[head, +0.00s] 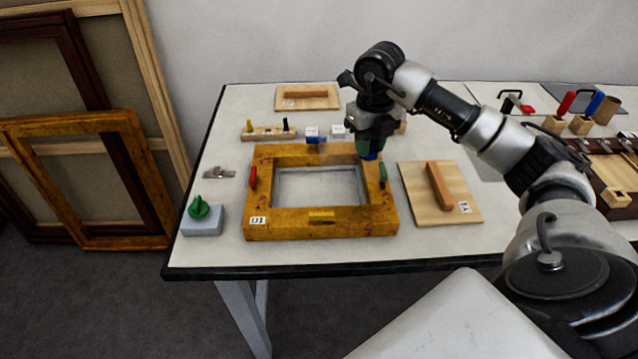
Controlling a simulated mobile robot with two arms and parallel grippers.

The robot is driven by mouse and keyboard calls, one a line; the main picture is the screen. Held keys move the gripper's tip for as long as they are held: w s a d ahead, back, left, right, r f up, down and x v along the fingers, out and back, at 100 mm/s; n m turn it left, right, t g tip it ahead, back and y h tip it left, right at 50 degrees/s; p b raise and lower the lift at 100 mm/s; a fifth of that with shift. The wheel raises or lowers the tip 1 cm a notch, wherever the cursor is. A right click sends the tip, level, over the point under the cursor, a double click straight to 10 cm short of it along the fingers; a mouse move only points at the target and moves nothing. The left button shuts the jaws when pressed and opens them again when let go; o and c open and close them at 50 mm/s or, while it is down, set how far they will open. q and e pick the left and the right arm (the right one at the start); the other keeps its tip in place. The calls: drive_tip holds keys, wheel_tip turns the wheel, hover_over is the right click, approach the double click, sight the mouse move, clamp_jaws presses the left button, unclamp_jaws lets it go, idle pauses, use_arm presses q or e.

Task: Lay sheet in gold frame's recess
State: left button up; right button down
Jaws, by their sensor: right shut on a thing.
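The gold frame (262,226) lies flat on the white table. Its opening shows a pale grey surface (320,187) with a lighter border; I cannot tell whether this is a sheet or the tabletop. Small coloured pieces sit on the frame's sides: red (253,177) at left, green (383,174) at right, yellow (321,215) at the front, blue (316,140) at the back. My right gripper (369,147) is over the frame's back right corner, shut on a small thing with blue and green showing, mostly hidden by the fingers. My left gripper is out of view.
A wooden board with a handle (463,207) lies right of the frame; another (325,103) lies behind. A grey block with a green knob (202,222) stands at left, near a small metal piece (219,174). A peg rack (264,135) is behind the frame.

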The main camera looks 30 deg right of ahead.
drive_tip(key=w+a+f, duration=0.2)
drive_tip(key=w+a+f+p, duration=0.1)
drive_tip(key=w+a+f, duration=0.1)
drive_tip(key=a, duration=0.1)
drive_tip(key=w+a+f+p, duration=0.1)
drive_tip(key=w+a+f, duration=0.1)
drive_tip(key=a, duration=0.1)
drive_tip(key=shift+a, duration=0.2)
wheel_tip(320, 180, down, 4)
drive_tip(key=shift+s+r+p, duration=0.1)
drive_tip(key=shift+p, duration=0.4)
drive_tip(key=shift+f, duration=0.3)
drive_tip(key=c, duration=0.9)
unclamp_jaws()
drive_tip(key=shift+c, duration=0.2)
